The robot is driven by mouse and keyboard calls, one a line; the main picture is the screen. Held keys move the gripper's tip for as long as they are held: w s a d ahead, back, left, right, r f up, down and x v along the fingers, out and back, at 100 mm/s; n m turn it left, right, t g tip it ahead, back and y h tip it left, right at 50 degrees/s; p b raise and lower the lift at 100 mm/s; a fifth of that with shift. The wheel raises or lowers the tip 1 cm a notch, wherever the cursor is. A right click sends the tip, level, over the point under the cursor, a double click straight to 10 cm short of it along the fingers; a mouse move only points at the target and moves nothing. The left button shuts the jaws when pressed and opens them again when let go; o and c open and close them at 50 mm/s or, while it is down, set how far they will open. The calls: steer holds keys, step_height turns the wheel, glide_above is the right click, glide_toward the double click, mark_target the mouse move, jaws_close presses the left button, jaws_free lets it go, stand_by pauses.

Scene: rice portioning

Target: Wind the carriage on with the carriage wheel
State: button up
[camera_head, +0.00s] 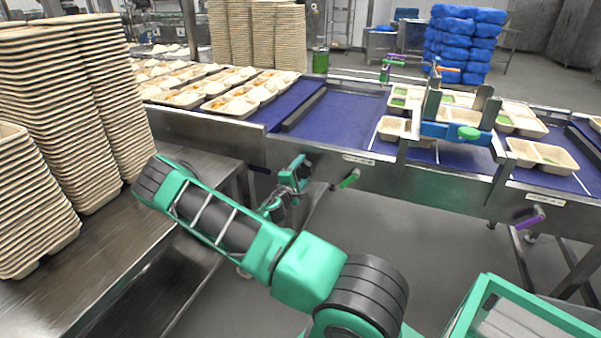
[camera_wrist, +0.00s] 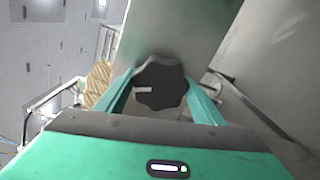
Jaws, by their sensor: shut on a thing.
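A black lobed wheel (camera_wrist: 160,78) with a white mark pointing left shows in the wrist view against a grey metal face. My gripper (camera_wrist: 163,98) is shut on it, one green finger at each side of the rim. In the head view my gripper (camera_head: 293,176) is at the near side of the conveyor, left of a green handle. The wheel cannot be made out there. A blue and metal unit (camera_head: 455,131) with a green knob spans the belt at the right; it looks like the carriage, but I cannot be sure.
Tall tray stacks (camera_head: 70,105) stand on a steel table (camera_head: 105,265). A green handle (camera_head: 349,179) and a purple handle (camera_head: 530,218) stick out from the conveyor.

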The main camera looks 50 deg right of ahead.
steer(key=n, duration=0.6)
steer(key=shift+w+a+f, duration=0.1)
steer(key=shift+w+a, duration=0.05)
steer(key=n, duration=0.6)
steer(key=shift+n, duration=0.4)
steer(key=o, duration=1)
steer(key=shift+o, duration=0.2)
steer(key=v, duration=1)
steer(key=shift+s+a, duration=0.2)
steer(key=shift+a, duration=0.05)
